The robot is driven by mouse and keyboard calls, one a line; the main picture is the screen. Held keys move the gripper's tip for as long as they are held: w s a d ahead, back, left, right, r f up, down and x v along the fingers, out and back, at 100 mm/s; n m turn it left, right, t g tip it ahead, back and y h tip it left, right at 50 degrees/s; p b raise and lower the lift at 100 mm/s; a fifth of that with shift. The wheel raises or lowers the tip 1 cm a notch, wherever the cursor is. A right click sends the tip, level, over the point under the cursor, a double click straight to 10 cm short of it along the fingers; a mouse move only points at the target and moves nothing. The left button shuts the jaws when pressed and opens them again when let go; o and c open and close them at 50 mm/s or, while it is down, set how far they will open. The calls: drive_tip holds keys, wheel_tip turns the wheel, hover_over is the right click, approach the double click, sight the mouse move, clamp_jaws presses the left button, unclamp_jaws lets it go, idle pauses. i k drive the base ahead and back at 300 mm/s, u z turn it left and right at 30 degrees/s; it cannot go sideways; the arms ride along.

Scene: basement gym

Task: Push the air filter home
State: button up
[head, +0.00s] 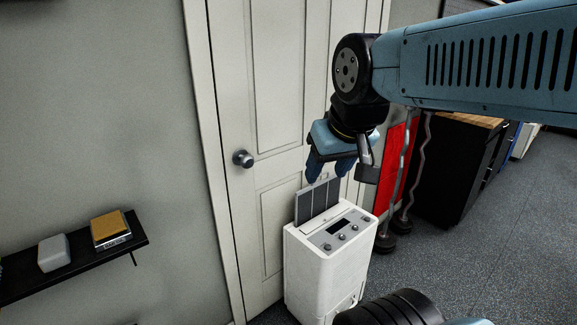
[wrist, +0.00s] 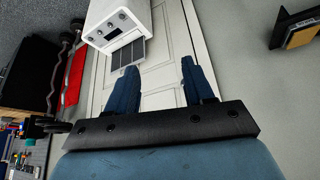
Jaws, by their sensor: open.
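The air filter (head: 318,203) is a grey panel with dark ribs. It stands up out of the top rear of a white dehumidifier-like unit (head: 318,268), with a good part of it showing above the casing. The unit has a control panel with knobs and a dark display on top. My gripper (head: 330,180) is open and sits just above the filter's upper edge in the head view; I cannot tell whether it touches. In the wrist view the open blue fingers (wrist: 160,82) have nothing between them, and the filter (wrist: 126,57) shows to the left, beside the unit (wrist: 113,24).
A white door (head: 275,110) with a round knob (head: 243,158) stands right behind the unit. A black wall shelf (head: 75,260) at the left holds a white box and a yellow-topped box. Curled bars and a black cabinet (head: 458,170) stand at the right.

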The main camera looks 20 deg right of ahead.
sight(311, 201)
drive_tip(key=u, duration=0.05)
drive_tip(key=k, duration=0.65)
drive_tip(key=z, duration=0.55)
drive_tip(key=i, duration=1.35)
drive_tip(key=u, duration=0.45)
